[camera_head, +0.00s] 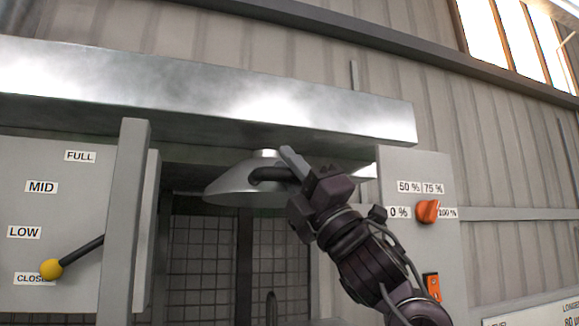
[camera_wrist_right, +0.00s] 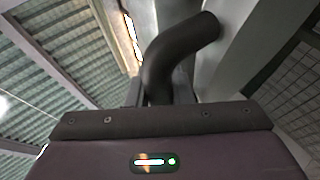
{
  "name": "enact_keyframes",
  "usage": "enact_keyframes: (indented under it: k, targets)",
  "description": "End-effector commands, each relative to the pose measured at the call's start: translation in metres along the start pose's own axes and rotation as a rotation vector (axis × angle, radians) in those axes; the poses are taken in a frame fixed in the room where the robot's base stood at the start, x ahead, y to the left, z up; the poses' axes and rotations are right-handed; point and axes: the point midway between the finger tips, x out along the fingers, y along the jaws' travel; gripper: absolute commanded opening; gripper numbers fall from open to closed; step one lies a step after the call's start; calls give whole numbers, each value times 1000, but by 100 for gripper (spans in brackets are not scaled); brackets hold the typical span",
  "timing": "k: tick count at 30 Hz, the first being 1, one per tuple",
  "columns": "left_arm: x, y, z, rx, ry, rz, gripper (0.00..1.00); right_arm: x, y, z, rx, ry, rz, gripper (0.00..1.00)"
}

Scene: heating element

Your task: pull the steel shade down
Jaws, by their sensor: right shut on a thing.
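The steel shade (camera_head: 232,188) is a shiny cone that hangs under the steel beam, in the middle of the head view. A dark curved handle (camera_head: 268,174) sticks out from its front; it also shows in the right wrist view (camera_wrist_right: 172,58). My right gripper (camera_head: 292,172) is at the shade's front and shut on the handle. The gripper and arm cover the right part of the shade. My left gripper is not in view.
A steel beam (camera_head: 210,100) crosses just above the shade. On the left a panel reads FULL to CLOSED, with a yellow-knobbed lever (camera_head: 52,268) near CLOSED. On the right a panel (camera_head: 420,168) carries an orange knob (camera_head: 428,211). A grey post (camera_head: 125,220) stands left of the shade.

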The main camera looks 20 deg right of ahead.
Motion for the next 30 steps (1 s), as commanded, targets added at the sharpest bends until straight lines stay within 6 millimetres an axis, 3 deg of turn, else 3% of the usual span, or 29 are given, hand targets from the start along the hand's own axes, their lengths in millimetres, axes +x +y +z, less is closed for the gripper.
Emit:
enact_keyframes:
  k: [1,3,15,27,28,30]
  targets:
    - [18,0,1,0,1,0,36,-15,-11,-7,1,2,-1,0]
    - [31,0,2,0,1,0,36,-26,-19,-11,2,1,-1,0]
    - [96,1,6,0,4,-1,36,-82,-60,-35,2,1,-1,0]
    - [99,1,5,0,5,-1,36,-86,-65,-39,1,8,-7,0]
    - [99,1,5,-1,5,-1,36,-86,-66,-39,1,8,-7,21]
    - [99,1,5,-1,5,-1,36,-86,-65,-39,1,8,-7,30]
